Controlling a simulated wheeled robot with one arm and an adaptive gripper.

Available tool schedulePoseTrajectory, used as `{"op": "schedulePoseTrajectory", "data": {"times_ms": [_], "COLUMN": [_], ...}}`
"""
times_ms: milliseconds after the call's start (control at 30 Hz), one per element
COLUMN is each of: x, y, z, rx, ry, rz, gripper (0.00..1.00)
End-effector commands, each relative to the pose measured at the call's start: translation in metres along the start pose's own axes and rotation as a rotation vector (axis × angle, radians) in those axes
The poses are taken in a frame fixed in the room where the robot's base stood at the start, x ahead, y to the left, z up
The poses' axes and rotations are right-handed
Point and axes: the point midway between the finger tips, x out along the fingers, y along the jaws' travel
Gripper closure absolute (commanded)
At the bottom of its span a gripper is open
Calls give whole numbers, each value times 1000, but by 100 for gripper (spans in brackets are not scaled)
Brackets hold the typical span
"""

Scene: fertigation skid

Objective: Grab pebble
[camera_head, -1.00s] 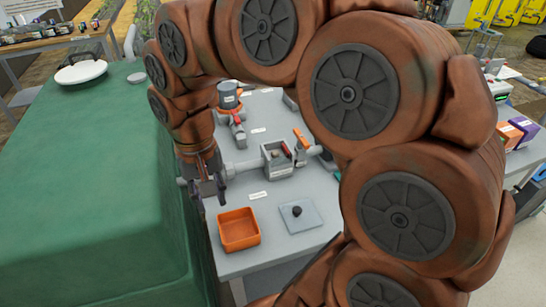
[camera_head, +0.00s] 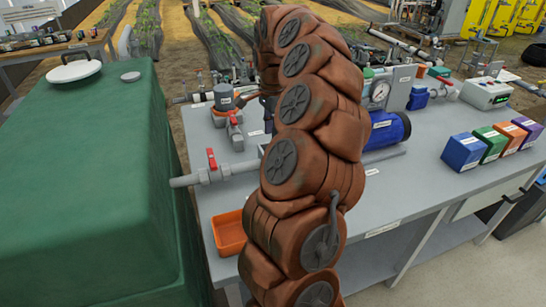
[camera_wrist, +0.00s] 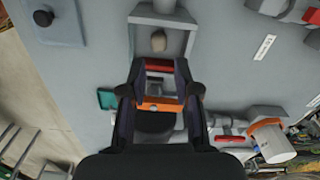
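A small tan-brown pebble (camera_wrist: 158,41) lies in an open grey box (camera_wrist: 135,40) at the top of the wrist view. My gripper (camera_wrist: 159,66) points towards the box. Its two dark fingers are apart, with nothing held between them. The fingertips appear just below the pebble in the picture; I cannot tell how high they are above it. A red handle (camera_wrist: 158,64) shows between the fingertips, and an orange handle (camera_wrist: 158,106) shows further down between the fingers. In the head view my arm hides the gripper, the box and the pebble.
An orange tray (camera_head: 228,236) stands at the bench's front left. A plate with a black knob (camera_wrist: 43,18) lies at the wrist view's upper left. Grey pipe with a red valve (camera_head: 211,160) and a blue motor (camera_head: 388,130) flank my arm. Bare bench (camera_head: 400,190) shows at right.

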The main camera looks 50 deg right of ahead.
Motion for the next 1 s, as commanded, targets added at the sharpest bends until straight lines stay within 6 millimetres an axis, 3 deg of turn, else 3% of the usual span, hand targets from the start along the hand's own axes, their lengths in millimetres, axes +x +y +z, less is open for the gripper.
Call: {"op": "schedulePoseTrajectory", "data": {"times_ms": [367,700,1000], "x": [29,69,73], "y": [1,2,2], "z": [1,-1,-1], "rx": [-4,-4,-5], "ry": [-2,-1,-1], "rz": [0,-1,-1], "gripper": [69,69,69]}}
